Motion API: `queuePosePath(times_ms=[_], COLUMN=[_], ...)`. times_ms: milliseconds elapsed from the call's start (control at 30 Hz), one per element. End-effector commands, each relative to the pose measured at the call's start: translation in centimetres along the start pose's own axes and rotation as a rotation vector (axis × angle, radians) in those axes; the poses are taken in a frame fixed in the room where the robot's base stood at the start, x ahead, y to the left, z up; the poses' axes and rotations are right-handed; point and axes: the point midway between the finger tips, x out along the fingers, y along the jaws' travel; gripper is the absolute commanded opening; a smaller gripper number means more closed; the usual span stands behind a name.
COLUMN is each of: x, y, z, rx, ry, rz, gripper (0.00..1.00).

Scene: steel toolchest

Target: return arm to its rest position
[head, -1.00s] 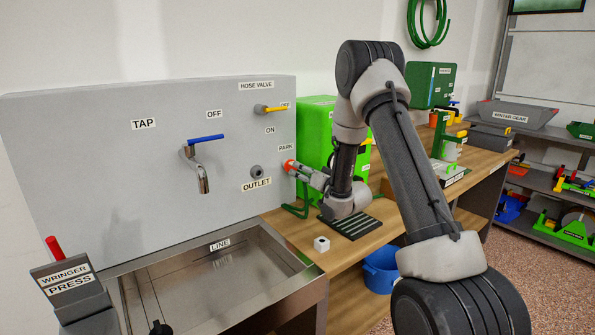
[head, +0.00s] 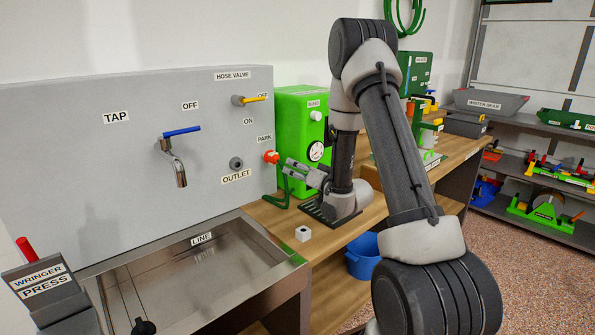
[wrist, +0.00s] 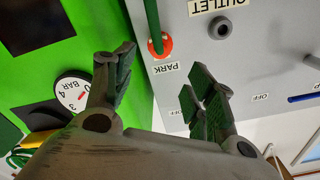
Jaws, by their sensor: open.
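My arm reaches over the wooden bench, and my gripper (head: 285,172) points left toward the grey panel (head: 90,170). In the wrist view my gripper (wrist: 160,95) is open, with nothing between its fingers. An orange-red hose end (head: 271,157) with a green hose sits at the PARK mark on the panel, just beyond the fingertips. It also shows in the wrist view (wrist: 160,46), apart from both fingers. The outlet (head: 236,163) on the panel is bare.
A green machine (head: 300,115) with a gauge stands close behind my gripper. A steel sink (head: 190,275) lies below the panel. A blue bucket (head: 363,255) is under the bench.

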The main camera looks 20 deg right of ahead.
Motion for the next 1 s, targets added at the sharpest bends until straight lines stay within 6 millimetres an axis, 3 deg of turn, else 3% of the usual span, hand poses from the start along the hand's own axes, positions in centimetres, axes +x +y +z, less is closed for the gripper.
queuePosePath(times_ms=[333,567,667,767,867,1000], x=[0.1,-0.7,-3.0,-6.5,-10.9,-18.5], y=[-0.2,-2.0,-3.0,-4.4,-6.1,-9.1], z=[-0.4,-4.8,-7.2,-9.2,-10.4,-10.9], rx=[-0.013,-0.176,-0.256,-0.308,-0.335,-0.339], ry=[-0.009,-0.147,-0.246,-0.349,-0.458,-0.625], rz=[0.01,0.169,0.284,0.39,0.481,0.572], gripper=[0.55,0.55,0.55,0.55,0.55,0.55])
